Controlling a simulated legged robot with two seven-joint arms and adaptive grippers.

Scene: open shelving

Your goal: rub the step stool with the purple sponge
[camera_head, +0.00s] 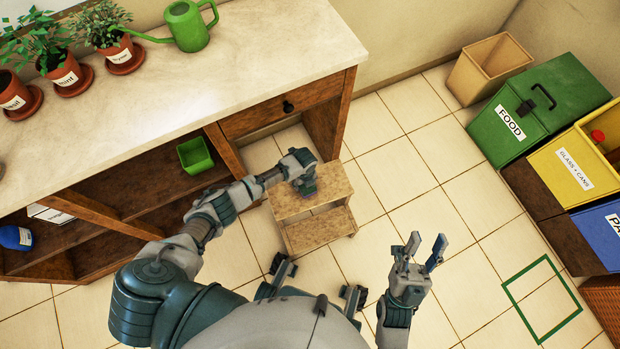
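The wooden step stool (333,186) stands on the tiled floor in front of the counter, its lower step towards me. My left gripper (306,186) is over the stool's top, near its left part. A small patch of the purple sponge (308,191) shows at its fingertips, against or just above the top board. The fingers look shut on it, and they hide most of it. My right gripper (425,250) is raised to the right of the stool, with its fingers apart and nothing between them.
The counter (240,75) with potted plants (119,54) and a green watering can (188,25) is at left, above open shelves holding a green container (195,156). Recycling bins (535,110) line the right. A green square (542,298) marks the floor. Floor right of the stool is clear.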

